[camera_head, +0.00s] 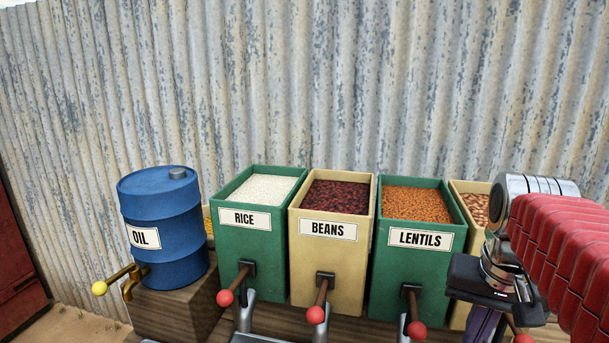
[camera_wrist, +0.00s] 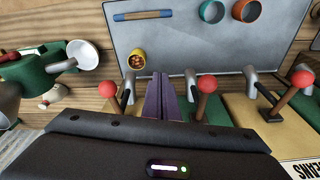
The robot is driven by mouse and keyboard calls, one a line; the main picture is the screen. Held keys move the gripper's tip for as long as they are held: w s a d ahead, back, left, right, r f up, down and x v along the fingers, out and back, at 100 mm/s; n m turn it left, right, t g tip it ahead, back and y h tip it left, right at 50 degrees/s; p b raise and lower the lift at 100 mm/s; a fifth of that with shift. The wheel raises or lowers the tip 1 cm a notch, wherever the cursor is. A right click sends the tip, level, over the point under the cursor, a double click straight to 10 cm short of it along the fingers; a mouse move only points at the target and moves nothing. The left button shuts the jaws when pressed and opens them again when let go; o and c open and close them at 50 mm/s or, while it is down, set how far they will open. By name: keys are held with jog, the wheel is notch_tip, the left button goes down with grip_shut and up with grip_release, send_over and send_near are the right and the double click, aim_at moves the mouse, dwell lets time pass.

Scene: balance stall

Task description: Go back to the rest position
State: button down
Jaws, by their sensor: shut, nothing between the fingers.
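My gripper (camera_wrist: 167,98) shows in the wrist view as two purple fingers pressed together, with nothing between them. They point towards the counter, among the bin levers. In the head view my arm is at the right edge, and the purple fingers (camera_head: 484,323) show only in part, low in front of the rightmost bin. No rest position is marked in either view.
Bins of rice (camera_head: 262,188), beans (camera_head: 340,194) and lentils (camera_head: 416,202) stand beside a blue oil drum (camera_head: 162,228). Red-knobbed levers (camera_wrist: 207,86) flank my fingers. A grey tray (camera_wrist: 190,45) carries a yellow cup (camera_wrist: 138,60). A green device (camera_wrist: 35,72) stands left.

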jog(key=s+a+f+n+t, duration=0.1)
jog(key=s+a+f+n, duration=0.1)
jog(key=a, duration=0.4)
jog(key=s+a+f+n+t, duration=0.2)
jog(key=a+f+n, duration=0.1)
jog(key=a+f, duration=0.2)
jog(key=shift+s+a+n+t+y, duration=0.15)
jog(key=shift+a+n+t+y, duration=0.2)
jog(key=shift+a, duration=0.85)
jog(key=shift+d, duration=0.15)
